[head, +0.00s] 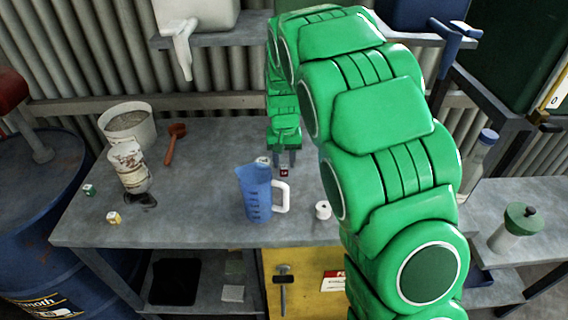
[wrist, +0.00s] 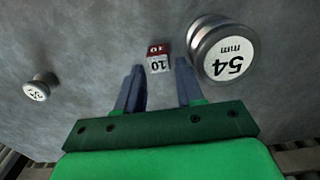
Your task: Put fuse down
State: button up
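The fuse is a small red and white block (wrist: 158,60) marked 10. It rests on the grey workbench top (head: 215,150). My gripper (wrist: 160,68) is open, with its two grey fingers apart. In the wrist view the fuse lies between and slightly beyond the fingertips, with a gap on each side. In the head view the gripper (head: 285,163) points down at the bench behind the blue jug, with the fuse (head: 284,172) just below its fingertips.
A blue measuring jug (head: 257,194) stands close in front of my gripper. A round 54 mm piece (wrist: 224,50) and a smaller one (wrist: 38,88) flank the fuse.

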jog(key=o, duration=0.3)
jog(key=shift+r, duration=1.15)
